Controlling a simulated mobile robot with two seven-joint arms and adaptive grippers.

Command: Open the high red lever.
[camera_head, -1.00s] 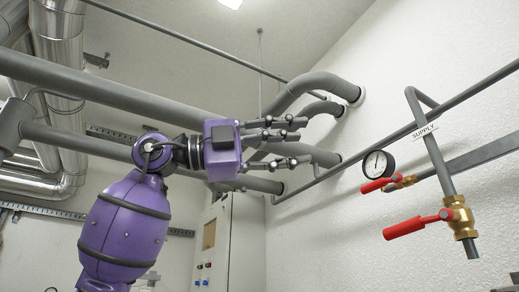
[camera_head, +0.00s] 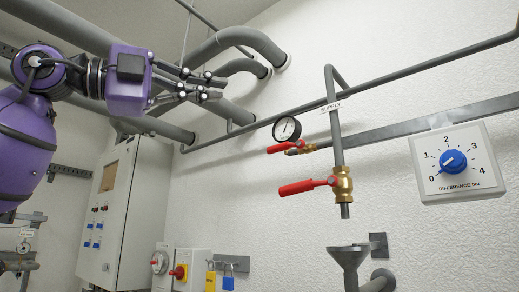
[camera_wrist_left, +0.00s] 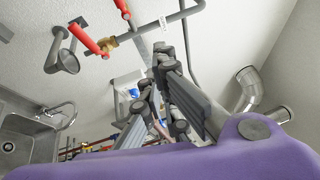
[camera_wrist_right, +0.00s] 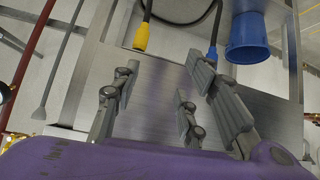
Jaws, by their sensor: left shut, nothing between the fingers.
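The high red lever (camera_head: 285,147) sits on a brass valve beside the round gauge at the wall. A second red lever (camera_head: 304,187) is on the brass valve of the vertical supply pipe, slightly lower. Both levers point left in the head view. In the left wrist view the two levers (camera_wrist_left: 122,8) (camera_wrist_left: 86,39) are at the upper left. My left gripper (camera_head: 213,86) is up and left of both levers, apart from them, with its fingers shut and empty. My right gripper (camera_wrist_right: 160,100) shows only in its wrist view, fingers spread, with nothing between them.
A gauge (camera_head: 286,129) is just above the high lever. Grey pipes (camera_head: 240,45) run behind my left gripper. A dial box (camera_head: 457,162) is at right, a funnel (camera_head: 348,258) below the supply pipe, a cabinet (camera_head: 125,210) at left. A blue cup (camera_wrist_right: 248,38) shows in the right wrist view.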

